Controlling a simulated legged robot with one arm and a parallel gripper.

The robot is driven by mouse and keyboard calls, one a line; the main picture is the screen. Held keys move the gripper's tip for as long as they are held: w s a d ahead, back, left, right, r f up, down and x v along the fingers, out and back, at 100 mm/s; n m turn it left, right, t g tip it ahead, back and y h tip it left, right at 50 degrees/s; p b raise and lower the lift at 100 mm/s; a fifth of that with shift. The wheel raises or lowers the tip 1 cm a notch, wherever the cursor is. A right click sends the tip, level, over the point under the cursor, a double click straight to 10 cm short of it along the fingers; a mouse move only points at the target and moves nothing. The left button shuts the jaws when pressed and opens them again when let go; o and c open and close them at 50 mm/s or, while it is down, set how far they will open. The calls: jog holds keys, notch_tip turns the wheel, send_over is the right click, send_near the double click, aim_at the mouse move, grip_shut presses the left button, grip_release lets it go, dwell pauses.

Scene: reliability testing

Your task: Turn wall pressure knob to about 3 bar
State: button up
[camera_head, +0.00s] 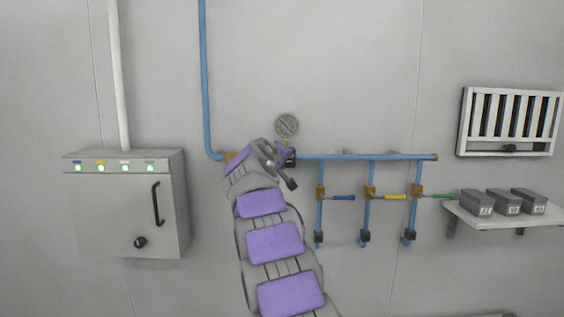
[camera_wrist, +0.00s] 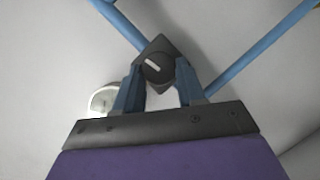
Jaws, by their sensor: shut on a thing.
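The pressure knob (camera_wrist: 157,68) is round and black with a white pointer mark, on a dark square base. In the wrist view it sits between the two blue fingers of my gripper (camera_wrist: 160,88), which is shut on it. The pointer runs diagonally from upper left to lower right in that view. In the head view my gripper (camera_head: 279,165) is at the blue pipe, and mostly hides the knob. The round pressure gauge (camera_head: 286,126) is on the wall just above; its reading is too small to tell. A pale round thing (camera_wrist: 102,99), probably the gauge, shows left of the fingers.
A grey cabinet (camera_head: 120,210) with lit lamps is on the left wall. Right of my gripper, the blue pipe (camera_head: 365,157) has several branches with blue, yellow and green valve handles. A shelf (camera_head: 500,217) with grey boxes and a white slatted rack (camera_head: 508,121) are at the right.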

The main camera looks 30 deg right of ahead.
jog(key=shift+d+f, duration=0.15)
jog(key=shift+f, duration=0.35)
jog(key=o, duration=1.1)
jog(key=shift+w+d+r, duration=0.1)
jog(key=shift+r, duration=0.1)
jog(key=shift+c, duration=0.2)
jog(key=b+v, duration=0.3)
jog(key=v, duration=1.4)
jog(key=shift+a, duration=0.2)
jog(key=shift+r, duration=0.1)
